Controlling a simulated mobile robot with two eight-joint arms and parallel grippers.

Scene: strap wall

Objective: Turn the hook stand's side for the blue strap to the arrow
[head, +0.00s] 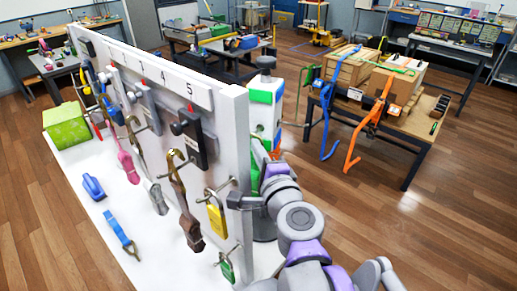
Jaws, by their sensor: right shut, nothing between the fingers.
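The hook stand (264,112) is a white upright column with a grey knob on top, standing just behind the right end of the white wall panel. A blue strap (121,235) with a metal end lies on the white ledge. My right gripper (236,201) is shut and empty beside the panel's right edge, apart from the stand's upper part. My left gripper is not in view.
The panel (232,125) carries numbered hooks with hanging straps and padlocks, including a yellow padlock (216,219). A green box (66,125) and blue buckle (93,187) sit on the ledge. A table (400,125) with strapped crates stands at right. The floor at right is clear.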

